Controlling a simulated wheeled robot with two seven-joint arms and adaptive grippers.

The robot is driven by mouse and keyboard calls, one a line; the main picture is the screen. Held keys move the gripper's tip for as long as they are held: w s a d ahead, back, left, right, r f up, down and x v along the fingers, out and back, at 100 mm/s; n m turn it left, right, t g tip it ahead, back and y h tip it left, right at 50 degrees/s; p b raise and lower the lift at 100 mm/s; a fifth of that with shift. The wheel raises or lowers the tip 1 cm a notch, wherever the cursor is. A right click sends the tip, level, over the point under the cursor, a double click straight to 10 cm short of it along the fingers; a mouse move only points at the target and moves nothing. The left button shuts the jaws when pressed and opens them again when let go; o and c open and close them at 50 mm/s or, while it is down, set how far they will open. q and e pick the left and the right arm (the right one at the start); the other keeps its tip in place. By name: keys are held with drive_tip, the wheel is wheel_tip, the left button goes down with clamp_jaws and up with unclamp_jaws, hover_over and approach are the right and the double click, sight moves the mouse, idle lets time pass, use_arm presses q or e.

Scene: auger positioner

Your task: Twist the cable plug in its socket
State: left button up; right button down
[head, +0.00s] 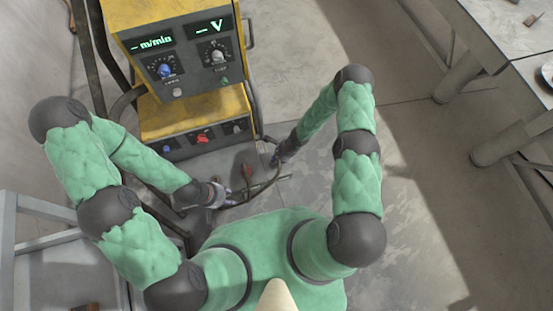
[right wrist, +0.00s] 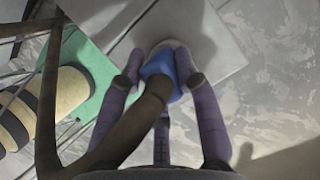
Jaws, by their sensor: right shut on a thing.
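My right gripper (head: 276,160) is low in front of the yellow machine's right side. In the right wrist view its fingers (right wrist: 160,78) are shut around a blue plug (right wrist: 157,67). A thick dark cable (right wrist: 148,112) comes from the plug toward the camera. The plug's far end meets a grey panel (right wrist: 115,55) at a pale round rim, probably the socket; the fingers and plug hide how far it is in. My left gripper (head: 220,195) is low to the left, beside some cables; whether it is open or shut is too small to tell.
The yellow machine (head: 190,112) has lit displays and several knobs. Dark hoses (head: 90,60) hang at its left. A small red piece (head: 247,171) is between my grippers. A grey frame (head: 40,240) stands at left, a table (head: 500,35) at right. Floor on the right is clear.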

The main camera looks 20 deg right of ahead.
drive_tip(key=c, duration=0.8)
unclamp_jaws()
